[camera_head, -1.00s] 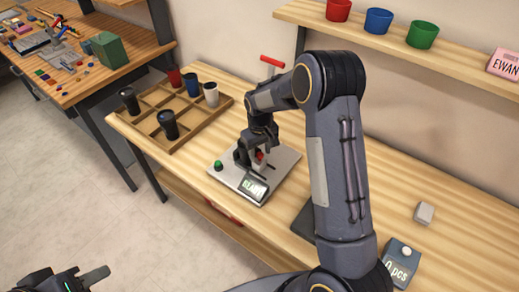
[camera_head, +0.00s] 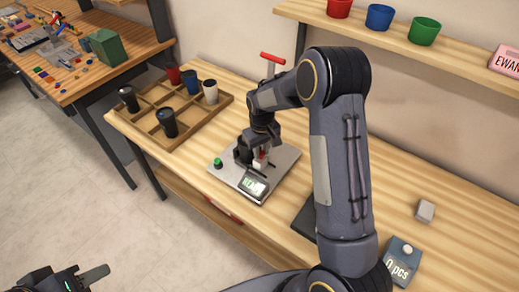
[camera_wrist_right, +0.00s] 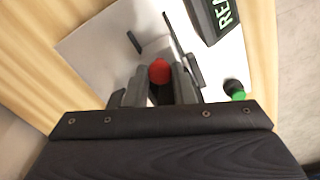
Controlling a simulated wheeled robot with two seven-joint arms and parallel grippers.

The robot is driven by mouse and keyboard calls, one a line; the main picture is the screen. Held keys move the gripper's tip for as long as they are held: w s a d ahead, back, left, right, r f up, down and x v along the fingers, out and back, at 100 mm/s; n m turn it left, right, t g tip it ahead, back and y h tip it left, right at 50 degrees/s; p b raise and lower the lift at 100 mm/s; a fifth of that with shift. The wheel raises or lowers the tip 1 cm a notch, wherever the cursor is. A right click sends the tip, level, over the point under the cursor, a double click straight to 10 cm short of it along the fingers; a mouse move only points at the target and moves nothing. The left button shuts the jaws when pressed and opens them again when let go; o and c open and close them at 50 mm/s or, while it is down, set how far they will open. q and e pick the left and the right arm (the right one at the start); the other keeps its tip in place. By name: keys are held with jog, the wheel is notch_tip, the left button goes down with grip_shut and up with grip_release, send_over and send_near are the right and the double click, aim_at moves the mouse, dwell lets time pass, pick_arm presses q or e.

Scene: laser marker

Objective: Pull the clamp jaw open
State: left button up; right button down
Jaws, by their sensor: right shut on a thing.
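The laser marker (camera_head: 285,163) is a grey plate on the table with a dark fixture, a green button (camera_head: 218,162) and a small display (camera_head: 253,187). In the right wrist view the visible part of the display (camera_wrist_right: 226,14) reads "REA". The clamp's red knob (camera_wrist_right: 159,71) sits between the fingers of my right gripper (camera_wrist_right: 158,84), which is shut on it. In the head view my right gripper (camera_head: 260,148) is low over the plate, and the arm partly hides the clamp jaw. My left gripper (camera_head: 90,277) is at the lower left, away from the table; its opening is unclear.
A wooden divided tray (camera_head: 148,134) with several cups stands left of the marker. A red-handled lever (camera_head: 272,58) rises behind my arm. A grey block (camera_head: 425,211) and a counter box (camera_head: 401,262) reading "0 pcs" lie at right. Coloured pots stand on the shelf (camera_head: 455,62).

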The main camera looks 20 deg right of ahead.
aim_at(264, 160)
jog(key=shift+s+d, duration=0.35)
jog(key=shift+s, duration=0.25)
jog(key=c, duration=1.2)
grip_release()
jog(key=shift+w+r, duration=0.1)
jog(key=shift+r, duration=0.3)
notch_tip(264, 160, up, 7)
jog(key=b, duration=0.1)
